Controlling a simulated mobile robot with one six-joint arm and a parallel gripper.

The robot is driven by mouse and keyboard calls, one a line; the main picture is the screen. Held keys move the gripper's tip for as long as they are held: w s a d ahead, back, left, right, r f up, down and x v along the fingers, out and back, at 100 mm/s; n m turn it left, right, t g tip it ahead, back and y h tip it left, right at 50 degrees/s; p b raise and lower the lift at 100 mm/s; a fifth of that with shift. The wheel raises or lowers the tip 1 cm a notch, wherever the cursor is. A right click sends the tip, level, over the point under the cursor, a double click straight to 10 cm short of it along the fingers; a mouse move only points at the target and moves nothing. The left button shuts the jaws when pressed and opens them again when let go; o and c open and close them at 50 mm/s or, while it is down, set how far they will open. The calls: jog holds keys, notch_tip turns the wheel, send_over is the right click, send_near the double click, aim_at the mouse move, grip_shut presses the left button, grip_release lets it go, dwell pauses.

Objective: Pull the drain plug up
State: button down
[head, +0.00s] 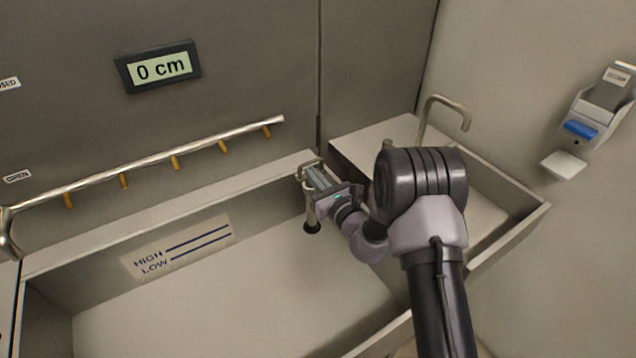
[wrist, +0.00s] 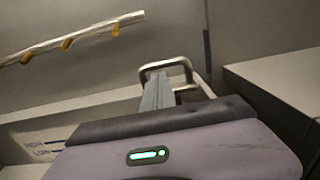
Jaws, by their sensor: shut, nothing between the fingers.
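The drain plug (head: 311,212) is a metal post with a dark lower end, standing near the right end of the long tank (head: 230,300). A metal loop handle (head: 307,163) tops it; the handle also shows in the wrist view (wrist: 193,66). My gripper (head: 312,174) is shut with its fingertips at the loop, reaching toward its far bar. The fingers show in the wrist view (wrist: 156,88), with the loop around their tips; nothing is held between them. Whether they touch the bar is unclear. My fingers partly hide the top of the post.
A display (head: 159,67) on the back wall reads 0 cm. A pipe with several orange nozzles (head: 175,162) runs above the tank. A level plate (head: 180,247) marks HIGH and LOW. A smaller basin (head: 510,192) with a curved tap (head: 445,101) stands at right; a dispenser (head: 600,105) hangs beyond.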

jog(key=shift+r, duration=0.1)
notch_tip(320, 180, up, 5)
jog(key=p, duration=0.3)
jog(key=shift+f, duration=0.2)
